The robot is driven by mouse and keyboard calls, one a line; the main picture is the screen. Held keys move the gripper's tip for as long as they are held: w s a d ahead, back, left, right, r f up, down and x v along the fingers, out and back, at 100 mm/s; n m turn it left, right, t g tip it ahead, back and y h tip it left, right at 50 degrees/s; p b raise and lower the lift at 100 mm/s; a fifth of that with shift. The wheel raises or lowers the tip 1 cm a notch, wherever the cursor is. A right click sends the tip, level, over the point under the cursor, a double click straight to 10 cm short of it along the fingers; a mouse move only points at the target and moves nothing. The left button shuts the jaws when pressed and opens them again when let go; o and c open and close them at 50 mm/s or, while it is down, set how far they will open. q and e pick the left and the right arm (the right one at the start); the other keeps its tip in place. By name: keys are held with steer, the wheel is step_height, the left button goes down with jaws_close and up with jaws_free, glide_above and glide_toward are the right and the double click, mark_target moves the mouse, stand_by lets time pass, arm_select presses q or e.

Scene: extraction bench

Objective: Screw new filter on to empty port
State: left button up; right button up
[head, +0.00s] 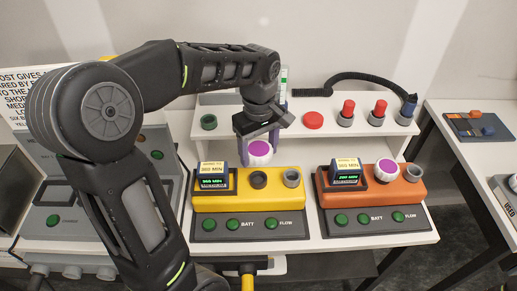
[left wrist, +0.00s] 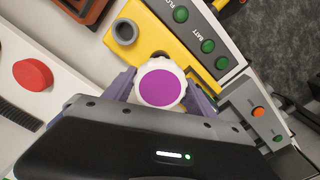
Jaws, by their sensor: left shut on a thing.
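My left gripper (head: 261,150) is shut on a white filter with a purple top (head: 259,149). It holds the filter upright just behind and above the yellow unit (head: 230,204). The filter also shows between the fingers in the left wrist view (left wrist: 160,87). The yellow unit has a dark round port (head: 258,181) in front of the filter and a grey open port (head: 292,178) to its right. My right gripper is not in view.
An orange unit (head: 360,198) on the right bears another purple-topped filter (head: 386,170) and a grey port (head: 413,173). The shelf behind holds a green ring (head: 209,122), a red cap (head: 313,120) and red-topped pieces (head: 348,110).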

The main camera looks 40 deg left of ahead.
arm_select(q)
steer(key=shift+a+f+b, duration=0.1)
steer(key=shift+f+b, duration=2.05)
steer(key=shift+f, duration=0.8)
steer(key=shift+f+b, duration=1.05)
steer(key=shift+f, duration=0.25)
steer(key=m, duration=0.5)
steer(key=shift+r+p, duration=0.1)
steer(key=shift+p, duration=0.25)
steer(key=m, duration=0.4)
steer(key=o, duration=1.8)
